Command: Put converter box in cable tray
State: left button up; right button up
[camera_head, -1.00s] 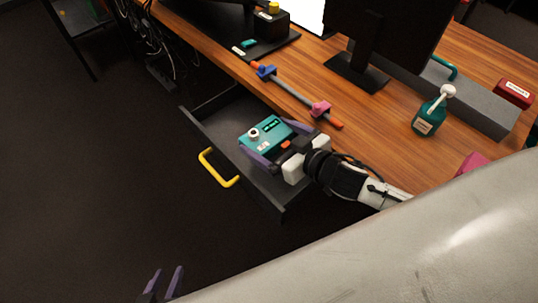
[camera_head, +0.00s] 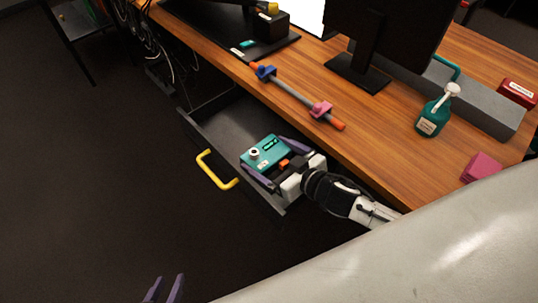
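The converter box (camera_head: 268,149), teal with a white round knob on top, is inside the dark open tray under the desk, near its right end. The tray (camera_head: 196,133) has a yellow handle (camera_head: 213,172) on its front. My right gripper (camera_head: 261,154) has its purple fingers on either side of the box. Whether they still press on it is hard to see. The box's underside is hidden, so I cannot tell if it touches the tray floor. My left gripper (camera_head: 164,288) is open and empty at the bottom left, its fingers apart.
On the wooden desk (camera_head: 390,155) are a grey bar with blue and pink clamps (camera_head: 295,95), a teal pump bottle (camera_head: 434,117), a monitor (camera_head: 377,45) and pink blocks (camera_head: 481,168). Loose cables (camera_head: 172,50) hang at the tray's far left. The tray's left part is bare.

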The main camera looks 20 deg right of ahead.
jog(key=shift+r, duration=0.3)
jog(key=p+v, duration=0.1)
jog(key=v, duration=1.1)
jog(key=shift+f, duration=0.1)
dwell(1.0)
